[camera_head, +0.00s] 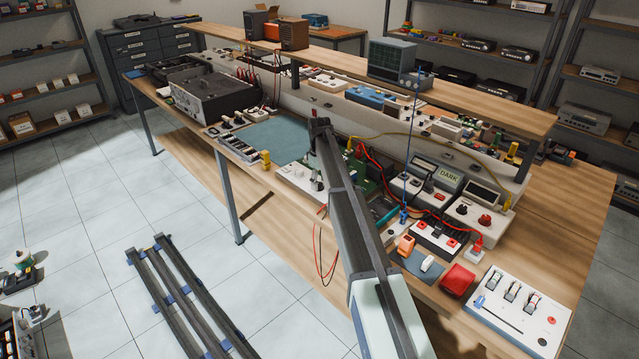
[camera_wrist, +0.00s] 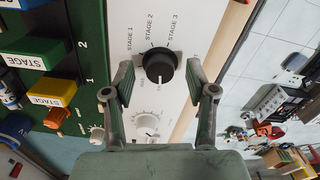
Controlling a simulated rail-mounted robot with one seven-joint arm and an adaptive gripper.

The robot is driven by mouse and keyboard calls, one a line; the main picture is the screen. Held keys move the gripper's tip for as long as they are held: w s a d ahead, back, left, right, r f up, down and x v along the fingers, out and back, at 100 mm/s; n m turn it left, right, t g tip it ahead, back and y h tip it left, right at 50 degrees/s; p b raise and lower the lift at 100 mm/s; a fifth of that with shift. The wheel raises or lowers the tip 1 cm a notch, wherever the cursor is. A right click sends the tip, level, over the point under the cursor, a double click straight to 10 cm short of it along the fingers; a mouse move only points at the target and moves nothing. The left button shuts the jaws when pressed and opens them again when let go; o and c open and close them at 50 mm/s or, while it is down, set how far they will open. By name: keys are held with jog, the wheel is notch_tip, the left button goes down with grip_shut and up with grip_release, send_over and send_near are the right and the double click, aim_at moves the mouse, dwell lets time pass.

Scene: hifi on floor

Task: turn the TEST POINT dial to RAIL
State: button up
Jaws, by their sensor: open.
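A black round dial (camera_wrist: 160,66) sits on a white panel (camera_wrist: 119,18) in the wrist view. The labels STAGE 1, STAGE 2 and STAGE 3 fan out along its upper side; smaller lettering at its lower side is too small or covered to read. A thin pale mark shows near the dial's lower edge. My gripper (camera_wrist: 159,79) is open, one finger on each side of the dial, with gaps visible; I cannot tell contact or depth. In the head view the white panel (camera_head: 291,173) lies at the bench's front edge, and my arm hides the dial.
A green board (camera_wrist: 92,25) with STAGE-labelled blocks (camera_wrist: 52,91) lies to the left.

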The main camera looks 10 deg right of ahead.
aim_at(319, 184)
notch_tip(319, 184, up, 11)
dwell(0.4)
jog(key=shift+r, duration=0.1)
